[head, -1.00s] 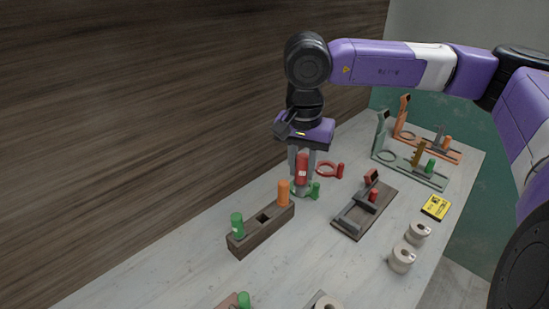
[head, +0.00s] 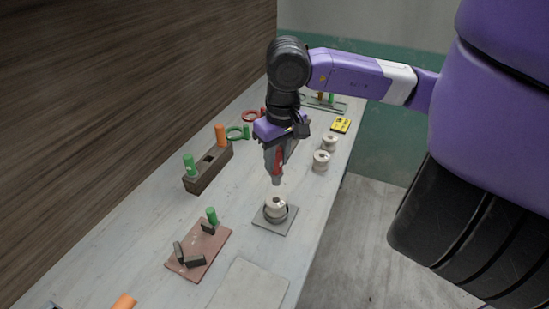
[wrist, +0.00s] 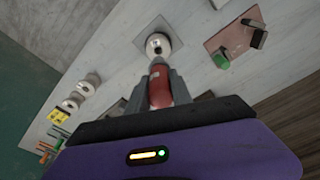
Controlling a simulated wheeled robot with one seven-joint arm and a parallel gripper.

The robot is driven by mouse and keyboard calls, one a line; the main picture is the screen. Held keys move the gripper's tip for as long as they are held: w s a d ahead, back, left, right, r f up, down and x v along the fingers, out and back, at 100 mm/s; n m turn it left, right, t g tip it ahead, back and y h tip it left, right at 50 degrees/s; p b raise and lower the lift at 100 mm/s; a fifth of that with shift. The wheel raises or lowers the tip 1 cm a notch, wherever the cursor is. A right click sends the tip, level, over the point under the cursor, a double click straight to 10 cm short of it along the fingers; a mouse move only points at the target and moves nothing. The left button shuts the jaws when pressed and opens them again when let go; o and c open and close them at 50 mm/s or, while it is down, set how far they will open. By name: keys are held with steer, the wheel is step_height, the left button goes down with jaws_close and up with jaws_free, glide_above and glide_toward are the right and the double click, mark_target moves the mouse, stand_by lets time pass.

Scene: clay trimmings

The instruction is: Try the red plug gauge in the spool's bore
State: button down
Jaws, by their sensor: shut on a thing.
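My gripper (head: 275,172) is shut on the red plug gauge (head: 279,160), which points down with a grey tip. The gauge also shows between the fingers in the wrist view (wrist: 160,90). I cannot tell how exactly the two line up.
A wooden block (head: 207,168) holds an orange and a green plug. A reddish plate (head: 198,250) with dark blocks and a green plug lies at the near left. Two more spools (head: 321,160) and a yellow box (head: 341,125) stand toward the right edge. A pale flat sheet (head: 250,287) lies in front.

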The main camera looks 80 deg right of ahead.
mark_target(277, 180)
steer(key=shift+f, duration=0.15)
steer(key=shift+f+b, duration=0.75)
steer(key=shift+f, duration=2.1)
steer(key=shift+b, duration=2.4)
steer(key=shift+f+b, duration=0.7)
steer(key=shift+b, duration=0.75)
stand_by(1.1)
